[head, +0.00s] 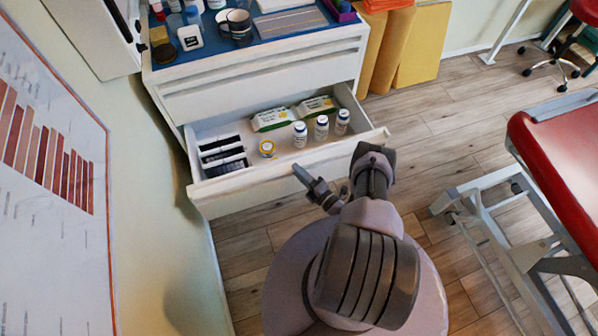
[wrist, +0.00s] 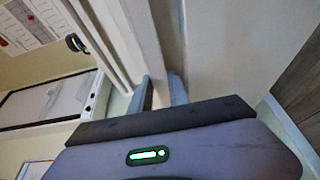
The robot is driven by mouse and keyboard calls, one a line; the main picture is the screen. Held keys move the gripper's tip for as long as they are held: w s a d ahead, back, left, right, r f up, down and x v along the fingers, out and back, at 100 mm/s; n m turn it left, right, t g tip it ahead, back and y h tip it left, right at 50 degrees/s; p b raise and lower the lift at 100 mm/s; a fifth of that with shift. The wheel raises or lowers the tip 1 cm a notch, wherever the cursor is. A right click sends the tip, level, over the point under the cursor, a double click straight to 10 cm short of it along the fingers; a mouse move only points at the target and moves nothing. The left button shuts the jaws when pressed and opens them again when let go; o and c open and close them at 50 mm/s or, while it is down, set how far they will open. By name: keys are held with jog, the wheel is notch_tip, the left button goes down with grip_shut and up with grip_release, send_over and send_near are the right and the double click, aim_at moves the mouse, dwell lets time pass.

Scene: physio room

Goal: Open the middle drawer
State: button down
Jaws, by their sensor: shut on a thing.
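A drawer (head: 290,165) of the white cabinet (head: 260,85) stands pulled out in the head view, with its inside showing. At least one closed drawer front is above it. My gripper (head: 301,173) is at the middle of the open drawer's front. In the wrist view my gripper (wrist: 161,88) has one finger on each side of a pale bar (wrist: 150,45) at the drawer front, and is shut on it. I take this bar for the drawer's handle. The exact contact is partly hidden by the gripper body.
The drawer holds white-green packs (head: 270,120), several small bottles (head: 321,127), a yellow-lidded jar (head: 267,148) and dark items in dividers (head: 222,155). A wall is close on the left. A red treatment table (head: 560,150) is at right. Floor (head: 440,130) between is clear.

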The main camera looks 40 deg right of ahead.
jog(key=c, duration=1.3)
grip_release()
jog(key=shift+a+f, duration=0.1)
jog(key=shift+f, duration=0.15)
jog(key=shift+r, duration=0.1)
jog(key=s, duration=0.5)
jog(key=s+d, duration=0.1)
jog(key=s, duration=0.5)
jog(key=s+d, duration=0.1)
jog(key=s, duration=0.5)
jog(key=shift+s, duration=0.15)
